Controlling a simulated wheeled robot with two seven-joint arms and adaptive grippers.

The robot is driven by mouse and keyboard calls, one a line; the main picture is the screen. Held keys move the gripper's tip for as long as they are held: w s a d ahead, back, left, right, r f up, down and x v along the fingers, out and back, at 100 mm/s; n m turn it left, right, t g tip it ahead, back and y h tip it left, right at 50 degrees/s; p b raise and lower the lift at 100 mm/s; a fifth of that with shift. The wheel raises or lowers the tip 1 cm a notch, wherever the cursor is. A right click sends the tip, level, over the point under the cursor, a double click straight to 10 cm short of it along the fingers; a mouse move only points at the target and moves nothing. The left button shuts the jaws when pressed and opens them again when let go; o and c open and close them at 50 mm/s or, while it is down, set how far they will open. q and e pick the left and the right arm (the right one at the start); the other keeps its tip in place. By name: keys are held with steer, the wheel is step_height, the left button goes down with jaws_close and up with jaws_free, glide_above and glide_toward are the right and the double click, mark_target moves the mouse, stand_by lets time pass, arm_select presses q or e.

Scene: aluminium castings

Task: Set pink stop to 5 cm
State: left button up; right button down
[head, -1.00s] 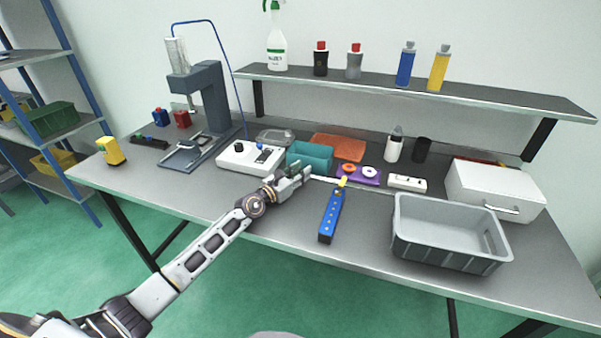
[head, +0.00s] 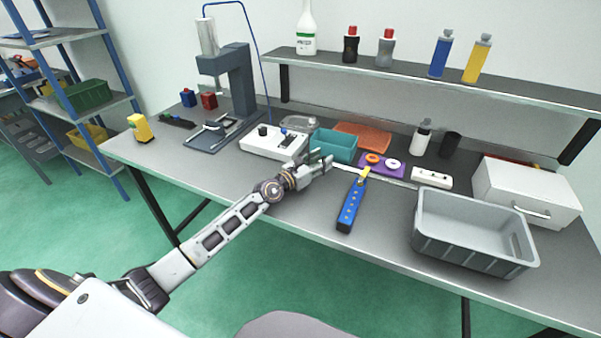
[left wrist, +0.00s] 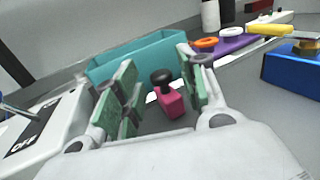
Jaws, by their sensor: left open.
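The pink stop (left wrist: 170,103) is a small pink block with a black knob on top. In the left wrist view it stands between the green-padded fingers of my left gripper (left wrist: 157,78), with a visible gap to the fingers. In the head view my left gripper (head: 322,163) is open at the left end of a thin pale rail (head: 390,179) and hides the stop. Scale marks on the rail are too small to read. My right gripper is not in view.
A teal bin (head: 336,146) stands just behind the gripper. A white control box (head: 272,143) is to its left. A blue bar with a yellow end (head: 350,204) lies to the right, by a purple tray (head: 377,166). A grey crate (head: 470,241) stands at the front right.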

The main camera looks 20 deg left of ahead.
arm_select(q)
steer(key=shift+v, duration=5.45)
steer(key=shift+s, duration=0.15)
steer(key=shift+s+a, duration=0.1)
